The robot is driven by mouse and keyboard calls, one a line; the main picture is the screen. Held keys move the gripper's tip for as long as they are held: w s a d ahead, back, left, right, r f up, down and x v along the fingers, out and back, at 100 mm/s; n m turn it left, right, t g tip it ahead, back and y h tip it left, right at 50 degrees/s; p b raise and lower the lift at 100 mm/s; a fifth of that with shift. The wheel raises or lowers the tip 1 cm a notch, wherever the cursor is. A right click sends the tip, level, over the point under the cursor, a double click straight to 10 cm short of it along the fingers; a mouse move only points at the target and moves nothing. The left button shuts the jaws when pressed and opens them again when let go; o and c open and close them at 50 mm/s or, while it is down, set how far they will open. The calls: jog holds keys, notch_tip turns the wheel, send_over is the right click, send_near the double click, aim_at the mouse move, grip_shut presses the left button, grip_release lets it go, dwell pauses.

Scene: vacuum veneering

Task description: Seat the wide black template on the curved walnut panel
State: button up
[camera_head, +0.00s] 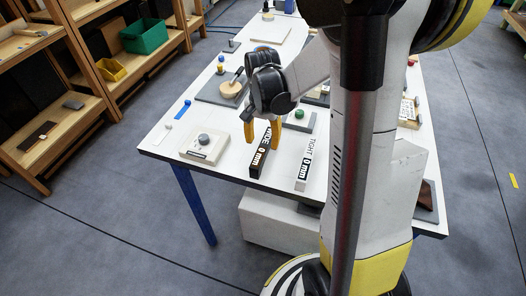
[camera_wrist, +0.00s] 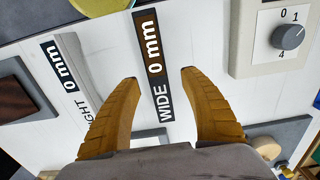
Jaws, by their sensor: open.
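The wide black template (camera_head: 262,152), a narrow bar marked "WIDE 0 mm", lies on the white table near its front edge. In the wrist view the template (camera_wrist: 158,82) lies between my two yellow fingertips, with white table visible on both sides. My gripper (camera_head: 259,138) is open over it, one finger to each side, and holds nothing. It also shows open in the wrist view (camera_wrist: 158,76). A dark brown panel (camera_head: 426,194), which looks like the curved walnut panel, lies at the right of the table, partly hidden by my arm. Its curve cannot be made out.
A pale bar marked "TIGHT 0 mm" (camera_head: 304,166) lies right of the template. A beige dial box (camera_head: 196,150) stands to the left. Grey boards with small parts lie farther back. Wooden shelves (camera_head: 60,130) with bins stand left, across open floor.

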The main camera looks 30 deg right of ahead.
aim_at(263, 146)
notch_tip(263, 146, down, 4)
jog(key=shift+s+f+b, duration=0.1)
jog(key=shift+b, duration=0.6)
grip_shut()
jog(key=shift+r, duration=0.2)
